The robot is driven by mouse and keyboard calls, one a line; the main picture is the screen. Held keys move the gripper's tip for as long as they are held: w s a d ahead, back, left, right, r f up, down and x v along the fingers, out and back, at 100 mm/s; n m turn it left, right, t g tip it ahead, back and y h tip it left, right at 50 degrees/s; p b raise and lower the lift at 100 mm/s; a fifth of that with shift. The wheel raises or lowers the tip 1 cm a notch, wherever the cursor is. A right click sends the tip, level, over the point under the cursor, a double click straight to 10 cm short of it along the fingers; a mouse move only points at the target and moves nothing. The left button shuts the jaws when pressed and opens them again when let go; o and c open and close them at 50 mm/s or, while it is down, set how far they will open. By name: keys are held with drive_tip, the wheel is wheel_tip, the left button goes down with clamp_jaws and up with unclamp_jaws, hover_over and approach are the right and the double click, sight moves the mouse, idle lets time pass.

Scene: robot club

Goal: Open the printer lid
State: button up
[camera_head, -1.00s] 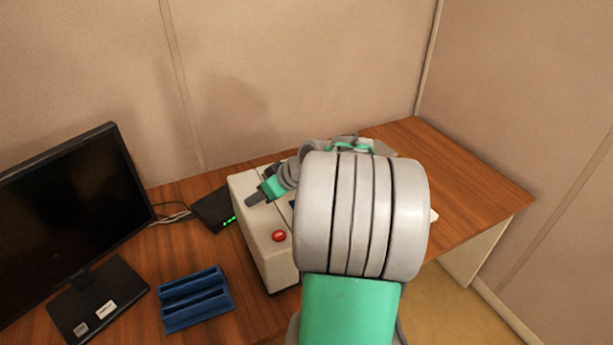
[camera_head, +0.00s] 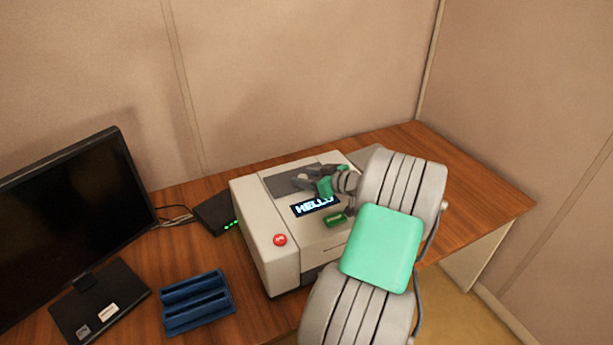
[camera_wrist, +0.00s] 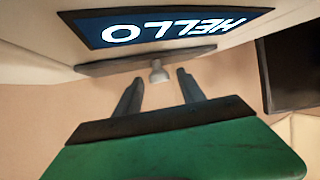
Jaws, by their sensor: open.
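The printer (camera_head: 262,225) is a pale box on the desk with a lit HELLO display, which also shows upside down in the wrist view (camera_wrist: 170,28). Its dark grey lid (camera_head: 284,183) lies flat on top and looks closed. In the wrist view the lid appears as a thin dark strip (camera_wrist: 110,66) with a small grey knob (camera_wrist: 159,72). My gripper (camera_head: 298,181) is over the lid, coming from the right. In the wrist view its fingers (camera_wrist: 158,88) are apart, with the knob just beyond and between their tips. I cannot tell whether they touch it.
A red button (camera_head: 280,240) and a green button (camera_head: 334,220) are on the printer. A black monitor (camera_head: 60,225) stands left, a blue rack (camera_head: 198,302) in front, and a black box with green lights (camera_head: 213,213) beside the printer. The desk's right end is clear.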

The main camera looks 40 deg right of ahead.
drive_tip(key=shift+c, duration=0.6)
clamp_jaws()
idle(0.8)
